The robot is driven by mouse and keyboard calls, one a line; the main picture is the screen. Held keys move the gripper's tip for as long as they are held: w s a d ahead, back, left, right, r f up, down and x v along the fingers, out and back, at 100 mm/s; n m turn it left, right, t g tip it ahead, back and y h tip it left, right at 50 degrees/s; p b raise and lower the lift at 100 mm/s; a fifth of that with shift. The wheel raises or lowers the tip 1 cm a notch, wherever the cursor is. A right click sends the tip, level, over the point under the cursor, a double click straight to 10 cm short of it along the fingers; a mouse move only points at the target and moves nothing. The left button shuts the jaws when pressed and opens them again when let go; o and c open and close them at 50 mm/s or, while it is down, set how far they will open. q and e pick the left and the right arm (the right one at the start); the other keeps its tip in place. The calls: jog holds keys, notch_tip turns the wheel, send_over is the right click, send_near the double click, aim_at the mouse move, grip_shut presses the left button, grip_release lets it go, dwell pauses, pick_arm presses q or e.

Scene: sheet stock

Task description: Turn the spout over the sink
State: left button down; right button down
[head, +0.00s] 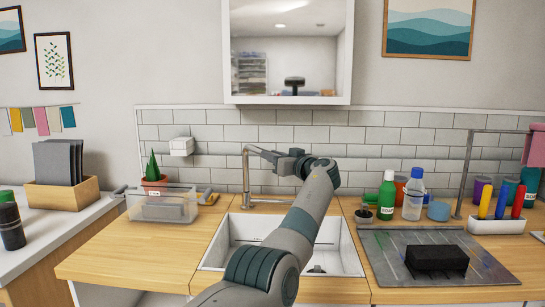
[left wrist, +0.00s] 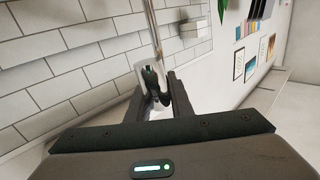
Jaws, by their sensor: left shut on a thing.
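The tap has a thin metal column (head: 246,182) standing behind the back left part of the white sink (head: 216,246). Its spout (head: 256,149) runs from the top of the column to the right, into my left gripper (head: 281,160). My left gripper is shut on the spout near its end. In the left wrist view the spout's end (left wrist: 151,76) shows between the two dark fingers of the left gripper (left wrist: 158,98). My left arm crosses in front of the sink and hides much of the basin. My right gripper is not in view.
A clear bin (head: 163,207) and a potted plant (head: 153,172) stand left of the sink. A green bottle (head: 387,196) and a clear bottle (head: 413,197) stand to the right. A black block (head: 437,258) lies on the grey drainboard (head: 385,244). A mirrored cabinet (head: 290,98) hangs above.

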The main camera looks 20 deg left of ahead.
pick_arm(q)
jog(key=shift+r, duration=0.15)
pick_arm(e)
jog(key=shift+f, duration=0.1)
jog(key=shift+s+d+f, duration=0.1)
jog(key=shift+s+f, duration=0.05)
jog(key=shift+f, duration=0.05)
pick_arm(q)
jog(key=c, duration=1.7)
grip_release()
jog(key=shift+w, duration=0.1)
jog(key=shift+o, duration=0.6)
jog(key=shift+w+d+f, duration=0.15)
jog(key=shift+f, duration=0.05)
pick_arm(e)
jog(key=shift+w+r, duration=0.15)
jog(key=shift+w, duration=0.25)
